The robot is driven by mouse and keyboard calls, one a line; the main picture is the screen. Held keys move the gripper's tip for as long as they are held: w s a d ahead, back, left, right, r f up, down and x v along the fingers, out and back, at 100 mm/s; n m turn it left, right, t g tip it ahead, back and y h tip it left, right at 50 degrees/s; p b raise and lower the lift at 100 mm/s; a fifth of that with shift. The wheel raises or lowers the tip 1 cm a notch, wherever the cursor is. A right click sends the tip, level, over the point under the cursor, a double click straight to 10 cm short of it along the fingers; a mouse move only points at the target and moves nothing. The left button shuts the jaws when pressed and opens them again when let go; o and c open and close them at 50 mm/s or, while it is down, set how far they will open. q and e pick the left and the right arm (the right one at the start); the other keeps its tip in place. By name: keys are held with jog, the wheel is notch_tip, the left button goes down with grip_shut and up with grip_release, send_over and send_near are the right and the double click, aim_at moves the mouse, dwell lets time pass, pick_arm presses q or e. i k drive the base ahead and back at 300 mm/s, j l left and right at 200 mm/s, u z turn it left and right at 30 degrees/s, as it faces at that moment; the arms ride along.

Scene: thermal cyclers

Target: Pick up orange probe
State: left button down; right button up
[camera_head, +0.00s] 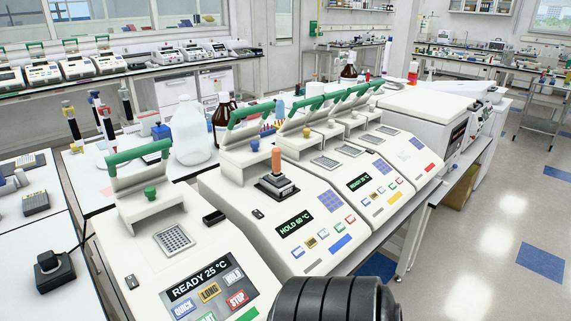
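The orange probe (276,160) stands upright on the second thermal cycler (240,205) from the front, the one whose display reads HOLD 60 °C. Its lower end meets a dark block (276,186) set in the top of that cycler, and I cannot see how deep it sits. The cycler's green-handled lid (250,128) is raised behind it. A black ribbed part of my own body shows at the bottom centre, well in front of the probe. No fingers of either gripper show in this view.
The nearest cycler (175,265) reads READY 25 °C and has its lid raised. More open cyclers (345,165) run back to the right. A white jug (190,135) and brown bottle (222,120) stand behind. The floor (470,250) at right is clear.

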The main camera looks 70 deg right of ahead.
aim_at(276, 152)
jog(key=z, duration=2.3)
